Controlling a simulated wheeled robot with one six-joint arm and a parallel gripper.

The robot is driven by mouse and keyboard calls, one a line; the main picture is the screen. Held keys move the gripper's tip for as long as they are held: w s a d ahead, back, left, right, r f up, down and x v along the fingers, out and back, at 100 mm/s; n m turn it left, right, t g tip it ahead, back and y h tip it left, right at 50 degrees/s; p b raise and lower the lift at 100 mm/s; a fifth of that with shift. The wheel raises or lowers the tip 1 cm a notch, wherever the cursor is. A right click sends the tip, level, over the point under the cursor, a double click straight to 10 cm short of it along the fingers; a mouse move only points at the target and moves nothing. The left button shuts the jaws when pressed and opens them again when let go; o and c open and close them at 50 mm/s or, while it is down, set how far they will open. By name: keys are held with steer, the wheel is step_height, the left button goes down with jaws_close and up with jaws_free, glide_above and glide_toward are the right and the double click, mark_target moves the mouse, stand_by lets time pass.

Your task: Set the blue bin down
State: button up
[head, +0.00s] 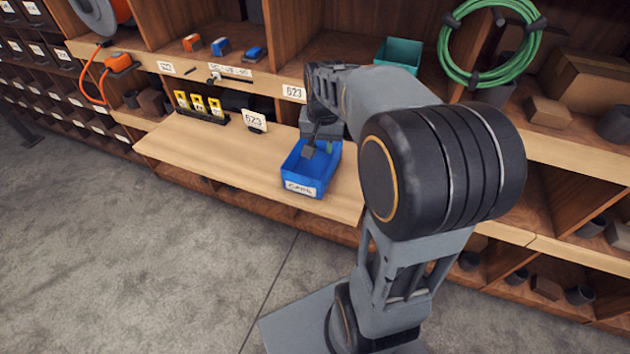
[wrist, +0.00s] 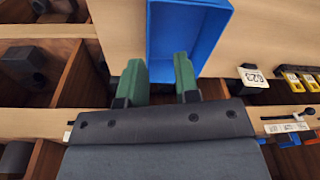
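The blue bin (head: 318,181) is at the pull-out wooden worktop (head: 215,157), upright, with a white label on its front. It looks to rest on the board near its right part. In the wrist view the bin (wrist: 195,28) is at the top centre. My gripper (head: 319,148) is at the bin's back end, pointing down. In the wrist view the green fingers of my gripper (wrist: 160,68) stand apart with a clear gap. The right finger overlaps the bin's end and the left finger is beside its left edge. Whether either touches the bin is hidden.
A 623 sign (head: 255,120) and a black rack with yellow items (head: 200,106) stand on the worktop left of the bin. Shelves with a teal bin (head: 398,52) and a coiled green cable (head: 490,80) rise behind. The worktop's left front is clear.

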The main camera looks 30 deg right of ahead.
steer(key=s+a+f+n+t, duration=0.1)
steer(key=s+a+n, duration=0.5)
steer(key=s, duration=0.6)
steer(key=a+t, duration=0.1)
steer(key=a, duration=0.1)
steer(key=shift+s+a, duration=0.25)
steer(key=shift+a, duration=0.1)
steer(key=shift+r, duration=0.1)
